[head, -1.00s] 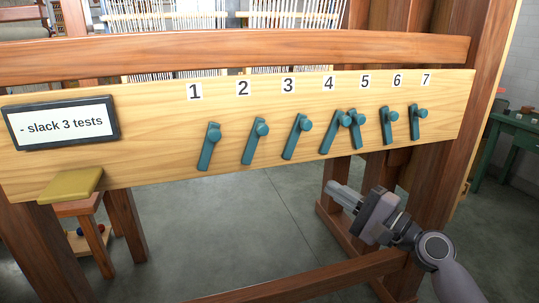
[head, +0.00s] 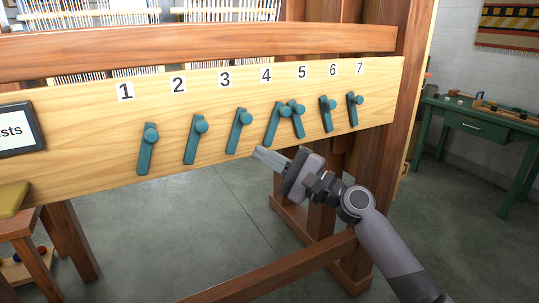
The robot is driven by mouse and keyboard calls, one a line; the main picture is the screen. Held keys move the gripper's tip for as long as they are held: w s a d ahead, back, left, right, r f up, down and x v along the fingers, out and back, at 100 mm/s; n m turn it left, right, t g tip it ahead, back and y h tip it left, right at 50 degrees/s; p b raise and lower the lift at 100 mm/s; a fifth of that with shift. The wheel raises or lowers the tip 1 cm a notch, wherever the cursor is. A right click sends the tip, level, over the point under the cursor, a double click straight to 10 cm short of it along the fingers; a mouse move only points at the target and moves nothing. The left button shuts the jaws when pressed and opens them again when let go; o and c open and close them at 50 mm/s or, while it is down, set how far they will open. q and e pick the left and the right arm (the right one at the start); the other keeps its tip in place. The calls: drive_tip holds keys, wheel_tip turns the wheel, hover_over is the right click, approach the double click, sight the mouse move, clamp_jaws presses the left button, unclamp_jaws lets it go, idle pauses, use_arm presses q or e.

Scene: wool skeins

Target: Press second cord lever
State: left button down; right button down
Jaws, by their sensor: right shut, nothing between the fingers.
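The second cord lever (head: 194,143) is a teal bar with a round knob near its top, below the number 2 on a pale wooden board (head: 80,160). It leans slightly, top to the right. My right gripper (head: 263,154) is shut and empty. In the picture its tips are just below the lower end of lever 4 (head: 272,128), to the right of lever 2 and apart from it. Whether the tips touch the board cannot be told. My left gripper is not in view.
Levers 1 (head: 146,155) and 3 (head: 237,134) flank lever 2. Lever 5 (head: 298,122) leans top-left beside lever 4; levers 6 (head: 327,116) and 7 (head: 353,112) are farther right. A partly cut-off sign (head: 18,130) is at left. A wooden beam (head: 270,268) crosses below.

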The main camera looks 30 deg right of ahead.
sight(195, 143)
use_arm(q)
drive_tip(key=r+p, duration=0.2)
drive_tip(key=p, duration=0.1)
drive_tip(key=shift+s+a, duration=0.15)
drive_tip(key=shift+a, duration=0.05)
use_arm(e)
drive_tip(key=w+a+r, duration=0.1)
drive_tip(key=a, duration=0.1)
drive_tip(key=w+a+r, duration=0.1)
drive_tip(key=w+a, duration=0.1)
drive_tip(key=w+a+r, duration=0.1)
drive_tip(key=w+a, duration=0.1)
drive_tip(key=a, duration=0.1)
drive_tip(key=shift+w+r, duration=0.25)
drive_tip(key=shift+r, duration=0.15)
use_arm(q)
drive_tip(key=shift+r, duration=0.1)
